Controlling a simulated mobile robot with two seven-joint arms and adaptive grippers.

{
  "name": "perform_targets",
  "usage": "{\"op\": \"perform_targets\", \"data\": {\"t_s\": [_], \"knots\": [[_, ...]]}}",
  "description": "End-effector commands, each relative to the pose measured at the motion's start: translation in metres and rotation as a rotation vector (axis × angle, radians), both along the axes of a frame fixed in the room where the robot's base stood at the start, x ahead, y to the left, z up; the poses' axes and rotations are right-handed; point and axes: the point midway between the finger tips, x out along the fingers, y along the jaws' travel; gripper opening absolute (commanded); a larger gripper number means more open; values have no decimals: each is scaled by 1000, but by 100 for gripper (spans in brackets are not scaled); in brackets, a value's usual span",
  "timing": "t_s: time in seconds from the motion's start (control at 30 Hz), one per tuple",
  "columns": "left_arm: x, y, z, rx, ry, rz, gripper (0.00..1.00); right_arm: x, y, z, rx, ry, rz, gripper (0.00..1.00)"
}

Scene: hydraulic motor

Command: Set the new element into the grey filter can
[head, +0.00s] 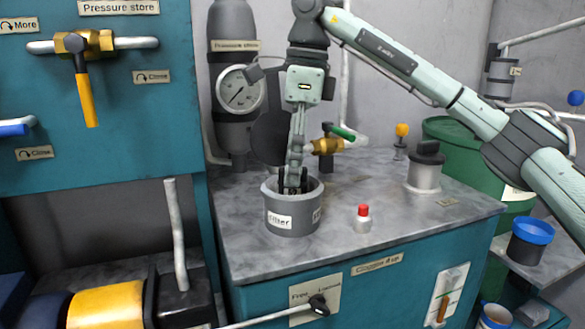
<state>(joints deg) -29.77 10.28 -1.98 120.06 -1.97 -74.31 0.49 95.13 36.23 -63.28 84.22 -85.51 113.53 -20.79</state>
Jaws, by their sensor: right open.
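The grey filter can (292,218) stands upright on the grey worktop, with a white "filter" label on its front. My right gripper (294,186) points straight down into the can's open top, its fingertips at or just below the rim. It is open. I cannot make out a new element; the gripper and can wall hide most of the can's inside. My left gripper is not in view.
A small red-capped bottle (362,219) and a black-topped grey cylinder (424,170) stand right of the can. A brass valve with a green handle (341,132) and a pressure gauge (240,90) are behind. The worktop's front is clear.

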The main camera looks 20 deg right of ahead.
Motion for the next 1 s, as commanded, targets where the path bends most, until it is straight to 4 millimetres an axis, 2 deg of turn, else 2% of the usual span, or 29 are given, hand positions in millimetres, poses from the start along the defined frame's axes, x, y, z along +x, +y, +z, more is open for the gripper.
{"op": "perform_targets", "data": {"t_s": [0.1,0.2,0.43,0.63,1.0], "knots": [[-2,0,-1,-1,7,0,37,-1,-3,29,-1,-5,-1,67],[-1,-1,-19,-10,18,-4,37,-2,-6,53,-1,-6,-2,67],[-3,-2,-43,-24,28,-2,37,-3,-10,93,-2,-3,1,67],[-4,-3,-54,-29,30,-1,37,-4,-12,106,-1,-1,1,67],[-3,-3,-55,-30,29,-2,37,-4,-12,106,-1,0,1,67]]}}
